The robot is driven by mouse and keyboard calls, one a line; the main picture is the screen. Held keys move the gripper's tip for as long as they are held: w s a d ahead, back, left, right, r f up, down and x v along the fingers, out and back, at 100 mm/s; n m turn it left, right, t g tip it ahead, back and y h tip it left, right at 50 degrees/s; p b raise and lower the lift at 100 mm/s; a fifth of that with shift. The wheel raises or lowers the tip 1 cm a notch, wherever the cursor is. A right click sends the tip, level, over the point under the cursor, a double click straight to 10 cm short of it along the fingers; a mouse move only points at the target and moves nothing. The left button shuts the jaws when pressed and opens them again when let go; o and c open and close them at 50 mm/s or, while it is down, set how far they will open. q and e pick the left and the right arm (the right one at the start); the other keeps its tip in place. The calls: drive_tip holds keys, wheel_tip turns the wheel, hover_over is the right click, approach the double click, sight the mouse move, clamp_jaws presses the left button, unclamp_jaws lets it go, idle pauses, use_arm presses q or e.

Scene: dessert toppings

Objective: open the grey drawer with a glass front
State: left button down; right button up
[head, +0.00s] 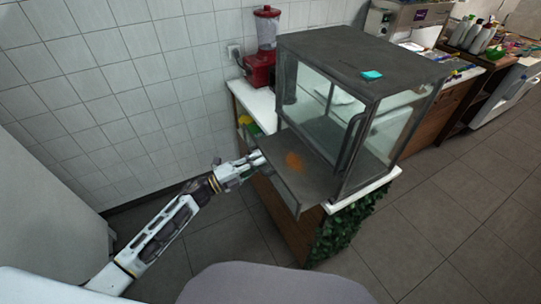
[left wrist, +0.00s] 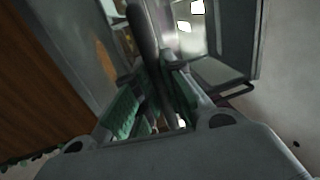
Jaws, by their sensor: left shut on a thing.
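A grey cabinet (head: 350,62) with glass panes stands on a white-topped counter in the head view. A grey panel (head: 283,178) with an orange patch juts out from its front, low down, towards my left arm; I cannot tell whether it is a drawer or a swung door. My left gripper (head: 256,160) is at the outer edge of this panel. In the left wrist view its green-padded fingers (left wrist: 155,105) are shut around a dark upright bar (left wrist: 145,35), which looks like the handle. Another dark upright handle (head: 350,143) is on the cabinet's right front. My right gripper is not in view.
A red blender (head: 262,68) stands behind the cabinet at the left, by the tiled wall. A small teal item (head: 372,75) lies on the cabinet top. Green leaves (head: 345,225) hang at the counter's front. The tiled floor (head: 440,210) at the right is clear.

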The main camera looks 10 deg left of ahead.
use_arm(q)
drive_tip(key=r+v, duration=0.1)
drive_tip(key=v, duration=0.8)
drive_tip(key=shift+s+a+r, duration=0.15)
drive_tip(key=shift+r, duration=0.15)
drive_tip(key=c, duration=1.5)
unclamp_jaws()
drive_tip(key=v, duration=1.2)
drive_tip(key=shift+n, duration=0.3)
